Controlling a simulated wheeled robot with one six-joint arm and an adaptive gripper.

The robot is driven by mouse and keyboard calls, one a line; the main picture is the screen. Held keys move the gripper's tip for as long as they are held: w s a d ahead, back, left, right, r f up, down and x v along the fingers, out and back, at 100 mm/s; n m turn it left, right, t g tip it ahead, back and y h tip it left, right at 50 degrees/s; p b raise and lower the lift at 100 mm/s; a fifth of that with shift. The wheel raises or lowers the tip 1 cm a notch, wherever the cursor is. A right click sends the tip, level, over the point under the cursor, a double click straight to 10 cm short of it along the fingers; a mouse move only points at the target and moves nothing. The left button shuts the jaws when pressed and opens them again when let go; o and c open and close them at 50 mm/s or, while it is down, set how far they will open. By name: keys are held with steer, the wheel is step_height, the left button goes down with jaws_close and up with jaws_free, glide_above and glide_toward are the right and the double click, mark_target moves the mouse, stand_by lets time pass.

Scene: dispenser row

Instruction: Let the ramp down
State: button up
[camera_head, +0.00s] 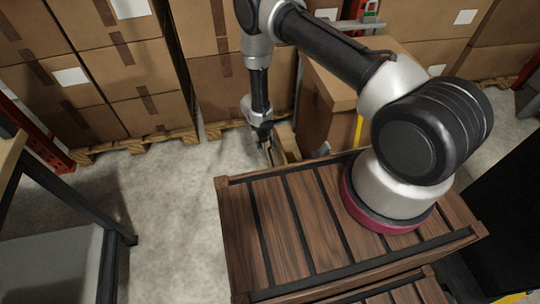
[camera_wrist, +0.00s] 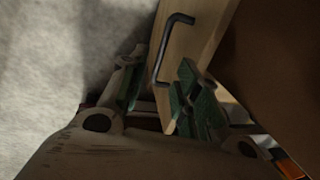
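A pale wooden board (camera_wrist: 197,38), apparently the ramp, fills the upper middle of the wrist view. A dark bent bar handle (camera_wrist: 172,45) is fixed to its face. My gripper (camera_wrist: 158,88) has its two green-padded fingers apart, with the handle's lower end between their tips. I cannot tell whether either finger touches the handle. In the head view my gripper (camera_head: 266,143) hangs low, pointing down beside the pale board (camera_head: 287,139). The handle is too small to make out there, and the board's lower part is hidden by my wooden-slatted body.
A large brown carton (camera_head: 329,105) stands just right of the board. Stacked cartons (camera_head: 120,60) on pallets line the back. A dark-framed table (camera_head: 60,215) is at left. Grey floor (camera_head: 165,200) is clear between the table and my body.

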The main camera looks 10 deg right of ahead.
mark_target(271, 157)
steer(key=f, duration=0.2)
steer(key=d+f, duration=0.1)
steer(key=f, duration=0.4)
steer(key=shift+d+f, duration=0.25)
steer(key=shift+d, duration=0.1)
jaws_close()
